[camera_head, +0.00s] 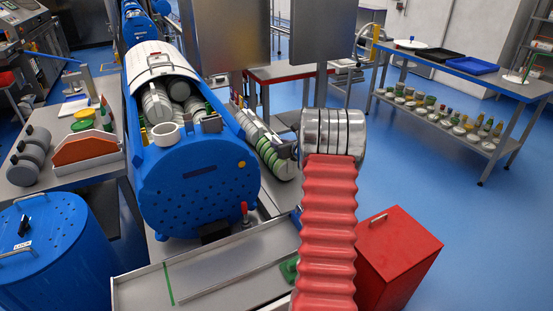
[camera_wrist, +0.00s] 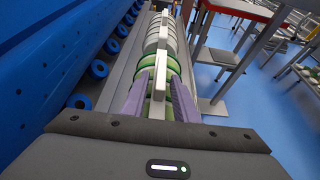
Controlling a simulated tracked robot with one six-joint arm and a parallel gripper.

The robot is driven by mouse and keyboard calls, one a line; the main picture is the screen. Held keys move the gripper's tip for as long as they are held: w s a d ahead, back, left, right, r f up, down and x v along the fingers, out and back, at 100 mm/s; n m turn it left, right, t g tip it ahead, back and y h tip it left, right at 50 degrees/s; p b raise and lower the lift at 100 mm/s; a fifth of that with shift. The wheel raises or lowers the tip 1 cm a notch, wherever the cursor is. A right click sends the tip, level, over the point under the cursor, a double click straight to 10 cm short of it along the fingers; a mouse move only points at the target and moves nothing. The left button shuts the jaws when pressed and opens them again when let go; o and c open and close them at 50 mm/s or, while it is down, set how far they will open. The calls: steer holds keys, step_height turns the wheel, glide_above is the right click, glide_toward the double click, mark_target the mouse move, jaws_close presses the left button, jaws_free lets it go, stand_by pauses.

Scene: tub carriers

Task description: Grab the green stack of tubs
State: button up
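The green stack of tubs (camera_wrist: 168,64) lies in a carrier with a pale bar along its top, seen in the wrist view. It also shows in the head view (camera_head: 271,158), beside the large blue drum, partly covered by my gripper (camera_head: 285,150). In the wrist view my gripper (camera_wrist: 161,76) has its two purple-padded fingers spread, one on each side of the green stack. I cannot make out firm contact between the pads and the tubs. The near end of the stack is hidden behind my gripper body.
Grey-white tubs (camera_wrist: 171,32) continue the row beyond the green ones. The blue drum (camera_head: 195,185) stands close on the left, holding more tubs. A red box (camera_head: 398,258) is at lower right. A long shelved table (camera_head: 470,80) stands at the back right, with open blue floor before it.

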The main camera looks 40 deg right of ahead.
jaws_close()
stand_by(0.8)
steer(key=shift+w+r, duration=0.1)
steer(key=shift+r, duration=0.15)
